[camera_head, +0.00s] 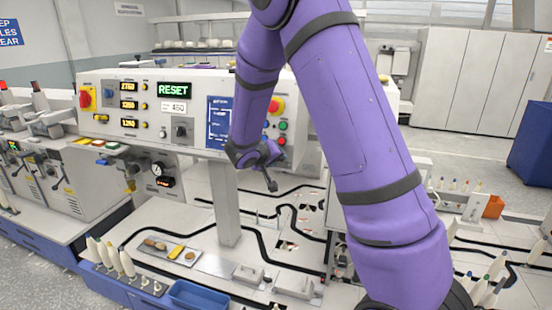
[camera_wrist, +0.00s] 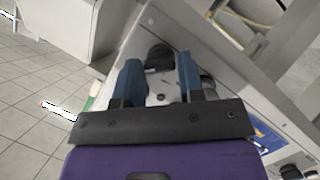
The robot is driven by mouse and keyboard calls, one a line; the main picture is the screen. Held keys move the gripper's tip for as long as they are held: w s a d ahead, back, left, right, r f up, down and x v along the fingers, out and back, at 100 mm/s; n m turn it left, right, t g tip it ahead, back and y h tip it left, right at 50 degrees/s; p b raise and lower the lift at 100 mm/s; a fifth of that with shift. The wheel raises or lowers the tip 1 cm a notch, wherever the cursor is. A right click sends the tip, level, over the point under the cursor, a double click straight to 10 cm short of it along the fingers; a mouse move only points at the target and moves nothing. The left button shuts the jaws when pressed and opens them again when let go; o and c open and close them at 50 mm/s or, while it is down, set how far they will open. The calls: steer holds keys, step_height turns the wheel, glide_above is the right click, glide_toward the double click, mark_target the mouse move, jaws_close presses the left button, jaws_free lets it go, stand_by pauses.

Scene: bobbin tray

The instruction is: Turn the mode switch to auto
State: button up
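A grey control panel (camera_head: 145,112) stands on a post in the head view. A black rotary switch (camera_head: 180,131) on a light plate sits at its lower middle; its labels are too small to read, so I cannot confirm it is the mode switch. My gripper (camera_head: 267,168) is near the panel's right part, partly behind my arm. In the wrist view my gripper (camera_wrist: 158,66) is open, its two blue-grey fingers apart. A black knob (camera_wrist: 158,56) shows between the fingertips; I cannot tell whether they touch it.
A blue screen (camera_head: 218,122) and coloured buttons (camera_head: 283,126) are near my gripper. Below lie a conveyor table with black tracks, several bobbins and a blue tray (camera_head: 198,295).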

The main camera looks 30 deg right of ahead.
steer(key=o, duration=0.3)
steer(key=shift+o, duration=0.2)
steer(key=shift+a, duration=0.1)
steer(key=v, duration=1)
steer(key=shift+a+r, duration=0.2)
steer(key=shift+a, duration=0.05)
steer(key=shift+s, duration=0.15)
